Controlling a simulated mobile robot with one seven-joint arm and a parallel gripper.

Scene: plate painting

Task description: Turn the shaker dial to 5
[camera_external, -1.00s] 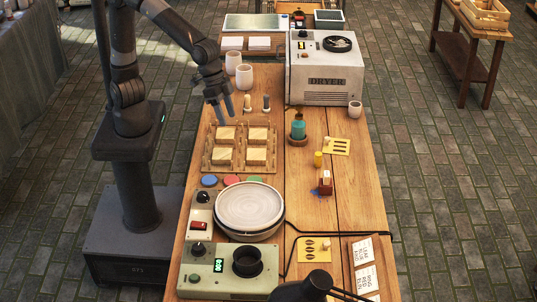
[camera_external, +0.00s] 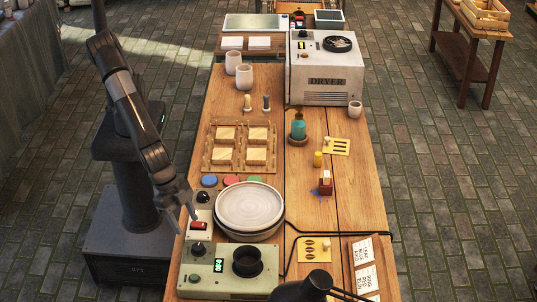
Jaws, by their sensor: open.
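The shaker appears to be the pale green box (camera_external: 232,285) at the front left of the table, with a black round cup (camera_external: 247,261) on top. It has a black dial (camera_external: 198,249) at its back left corner and a small lit green display (camera_external: 218,265). The dial's setting is too small to read. My gripper (camera_external: 184,222) is open and empty, pointing down at the table's left edge. It is above and behind the dial in the picture, apart from it, beside the panel with a red switch (camera_external: 199,226).
A round pale plate (camera_external: 249,205) sits on a base right of the switch panel, which also has a black knob (camera_external: 203,197). Coloured discs (camera_external: 209,181) and a wooden tray (camera_external: 208,158) lie behind. A black lamp-like object (camera_external: 310,287) stands at front right.

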